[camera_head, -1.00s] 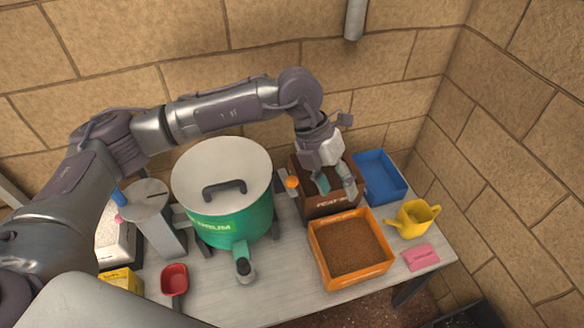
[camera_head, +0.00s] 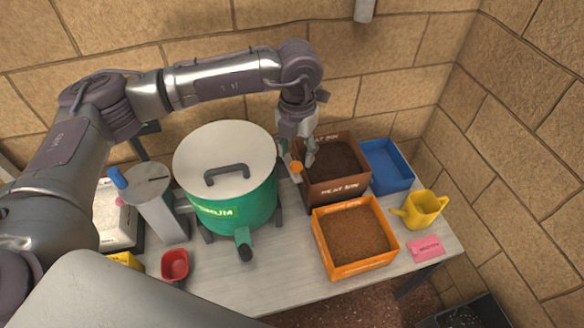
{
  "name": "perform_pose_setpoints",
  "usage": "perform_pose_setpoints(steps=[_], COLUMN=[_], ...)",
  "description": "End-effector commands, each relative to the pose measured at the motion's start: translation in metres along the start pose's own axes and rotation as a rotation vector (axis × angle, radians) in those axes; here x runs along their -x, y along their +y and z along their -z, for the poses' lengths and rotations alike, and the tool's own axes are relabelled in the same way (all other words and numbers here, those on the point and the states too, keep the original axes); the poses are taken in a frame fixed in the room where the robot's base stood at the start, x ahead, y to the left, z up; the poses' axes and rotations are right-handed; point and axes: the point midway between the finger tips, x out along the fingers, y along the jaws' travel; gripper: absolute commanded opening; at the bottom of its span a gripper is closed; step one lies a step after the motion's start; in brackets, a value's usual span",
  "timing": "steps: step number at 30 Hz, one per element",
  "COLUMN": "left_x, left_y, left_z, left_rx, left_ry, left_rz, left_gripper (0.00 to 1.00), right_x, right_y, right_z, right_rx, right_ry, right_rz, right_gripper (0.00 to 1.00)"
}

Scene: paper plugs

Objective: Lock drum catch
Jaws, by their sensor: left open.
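The green drum (camera_head: 262,208) stands on the table with a grey lid (camera_head: 205,150) on top, which has a dark handle. A small catch with an orange knob (camera_head: 296,167) sits at the drum's right side, between the drum and the brown peat bin. My left gripper (camera_head: 298,158) reaches down from above at this orange knob, its fingers apart on either side of it or just above it. I cannot tell whether they touch the knob. My right gripper is not in view.
The brown peat bin (camera_head: 338,186), an orange tray (camera_head: 380,262) of brown material and a blue tray (camera_head: 400,182) stand to the right. A red scoop (camera_head: 175,264) is at the front left.

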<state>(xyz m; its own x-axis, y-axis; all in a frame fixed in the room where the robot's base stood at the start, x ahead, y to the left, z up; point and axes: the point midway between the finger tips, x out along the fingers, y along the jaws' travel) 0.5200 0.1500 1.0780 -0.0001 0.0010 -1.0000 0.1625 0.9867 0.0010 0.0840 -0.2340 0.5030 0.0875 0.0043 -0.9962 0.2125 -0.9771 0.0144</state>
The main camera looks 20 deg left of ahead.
Motion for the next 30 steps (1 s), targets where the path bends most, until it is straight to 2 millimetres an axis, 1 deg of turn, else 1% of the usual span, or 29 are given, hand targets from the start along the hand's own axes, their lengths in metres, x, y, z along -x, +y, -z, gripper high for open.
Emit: perform_pose_setpoints(steps=[2,14,30], left_x=[-0.005,-0.007,-0.039], left_y=[0.0,-0.001,-0.001], left_z=[0.0,0.0,0.0], left_rx=[0.0,-0.001,-0.002], left_ry=[0.0,0.0,0.0], left_rz=[0.0,0.001,0.001], left_gripper=[0.54,0.54,0.54], right_x=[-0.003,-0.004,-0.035], right_y=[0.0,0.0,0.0], right_z=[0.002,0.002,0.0], right_rx=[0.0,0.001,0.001], right_ry=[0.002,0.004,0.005], right_rz=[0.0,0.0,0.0], right_gripper=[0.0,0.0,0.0])
